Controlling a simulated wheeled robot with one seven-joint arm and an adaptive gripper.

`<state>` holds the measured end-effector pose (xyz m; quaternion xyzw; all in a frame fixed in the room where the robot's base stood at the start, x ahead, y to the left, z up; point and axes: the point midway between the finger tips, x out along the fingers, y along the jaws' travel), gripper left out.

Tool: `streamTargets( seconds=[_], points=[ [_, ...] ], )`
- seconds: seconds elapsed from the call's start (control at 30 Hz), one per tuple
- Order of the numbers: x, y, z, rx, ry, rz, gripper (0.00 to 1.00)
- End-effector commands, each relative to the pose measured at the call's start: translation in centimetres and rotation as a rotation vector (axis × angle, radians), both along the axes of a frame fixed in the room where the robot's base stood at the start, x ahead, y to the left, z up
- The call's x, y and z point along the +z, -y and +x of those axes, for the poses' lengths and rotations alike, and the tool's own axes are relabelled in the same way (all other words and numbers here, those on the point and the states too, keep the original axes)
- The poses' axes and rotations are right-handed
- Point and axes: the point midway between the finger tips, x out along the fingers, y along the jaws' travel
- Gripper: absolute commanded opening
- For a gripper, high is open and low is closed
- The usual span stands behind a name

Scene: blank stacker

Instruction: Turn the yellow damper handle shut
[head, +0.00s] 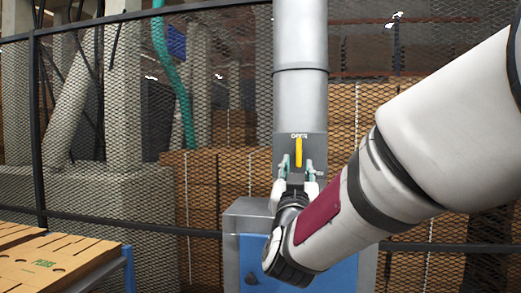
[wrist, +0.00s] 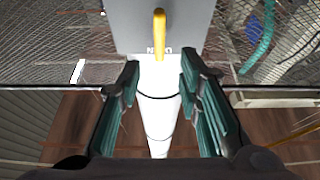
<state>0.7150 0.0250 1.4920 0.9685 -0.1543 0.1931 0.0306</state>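The yellow damper handle (head: 299,152) stands upright on a dark grey plate (head: 315,148) on the metal duct, with a white label just above it in the head view. In the wrist view the yellow handle (wrist: 159,32) shows at the top centre, beyond the fingertips. My gripper (head: 298,166) is just below the handle in the head view, with its green-padded fingers apart. In the wrist view my gripper (wrist: 158,72) is open, with nothing between its fingers. The handle does not appear to be touched.
The grey duct (head: 300,45) runs up from the plate. A blue and grey cabinet (head: 250,245) stands below it. A mesh fence (head: 110,110) spans the back. A stack of brown cardboard blanks (head: 55,262) lies at the lower left.

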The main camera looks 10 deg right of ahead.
Motion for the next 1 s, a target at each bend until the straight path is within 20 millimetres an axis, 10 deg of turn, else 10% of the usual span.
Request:
streamTargets(
  seconds=[0.43, 0.9, 1.0],
  points=[
    [2.9, 2.2, 6.7, 0.001, -0.001, 0.0, 0.32],
    [3.4, 2.5, 7.8, 0.002, -0.001, 0.0, 0.32],
    [3.4, 2.5, 7.8, 0.002, -0.001, 0.0, 0.1]
  ],
)
